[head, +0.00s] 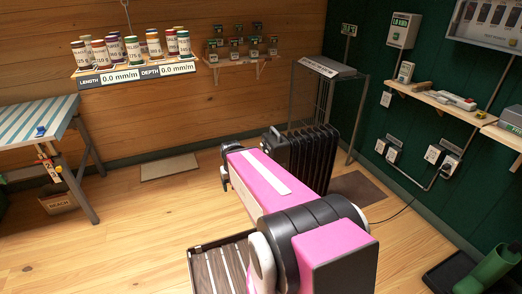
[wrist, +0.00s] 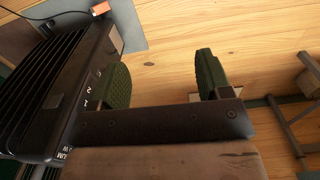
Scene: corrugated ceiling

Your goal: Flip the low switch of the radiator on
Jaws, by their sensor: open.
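The black finned radiator (head: 312,158) stands on the floor beyond my pink arm in the head view. In the wrist view the radiator (wrist: 48,85) fills the left side, with its dark end panel facing my gripper. Small white numbers and partly cut-off lettering show on that panel. My gripper (wrist: 160,68) is open and empty, with its two green-padded fingers wide apart. The left finger is right beside the panel; I cannot tell whether it touches. The low switch cannot be made out. In the head view my arm hides the gripper and the radiator's lower near side.
A metal stand (head: 358,120) is behind the radiator, and a dark mat (head: 357,188) is to its right. A slatted tray (head: 215,268) lies near my arm. A small orange object (wrist: 101,9) on a cord shows in the wrist view.

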